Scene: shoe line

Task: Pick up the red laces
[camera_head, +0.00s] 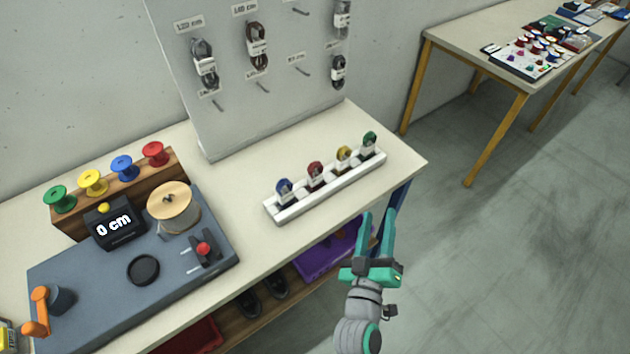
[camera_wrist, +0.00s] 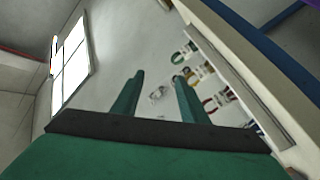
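The red laces (camera_head: 316,173) are a small bundle with a pale band, standing in a white rack (camera_head: 330,187) on the table. They are between the blue laces (camera_head: 284,187) on the left and the yellow laces (camera_head: 344,156) on the right; the green laces (camera_head: 369,142) are at the right end. My gripper (camera_head: 378,212) is open and empty, beyond the table's front edge, to the right of and apart from the rack. In the wrist view the red laces (camera_wrist: 216,101) show to the right of my gripper (camera_wrist: 159,76).
A grey board (camera_head: 270,70) with hanging laces stands behind the rack. A measuring machine (camera_head: 135,260) and a wooden spool stand (camera_head: 118,190) occupy the table's left. A purple bin (camera_head: 325,255) sits on the shelf below. Bare tabletop lies around the rack.

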